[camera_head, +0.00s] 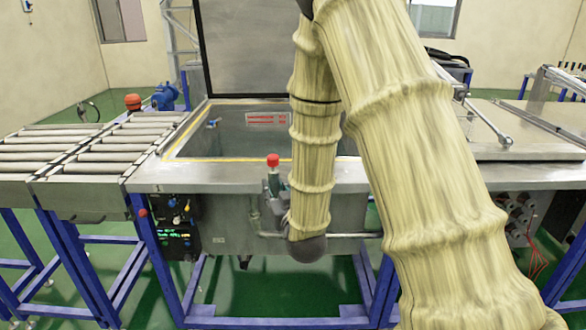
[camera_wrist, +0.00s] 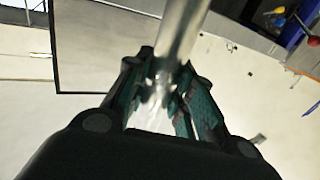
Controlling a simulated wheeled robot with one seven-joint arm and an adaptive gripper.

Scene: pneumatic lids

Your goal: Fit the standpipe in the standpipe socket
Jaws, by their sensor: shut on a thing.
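The standpipe (camera_wrist: 183,35) is a shiny metal tube in the wrist view, running up from between my fingers to the top edge. My gripper (camera_wrist: 168,92) is shut around it with its dark teal-lined fingers; the part between the fingers is blurred. I cannot identify the standpipe socket in either view. How the tube's far end stands is outside the wrist view.
An open steel tank (camera_head: 180,150) stands ahead with its grey lid (camera_head: 246,50) raised behind. A red-capped fitting (camera_head: 273,160) sits at its front rim, close beside my arm. A roller conveyor (camera_head: 85,160) adjoins on the left; a closed steel cover (camera_head: 515,140) is right.

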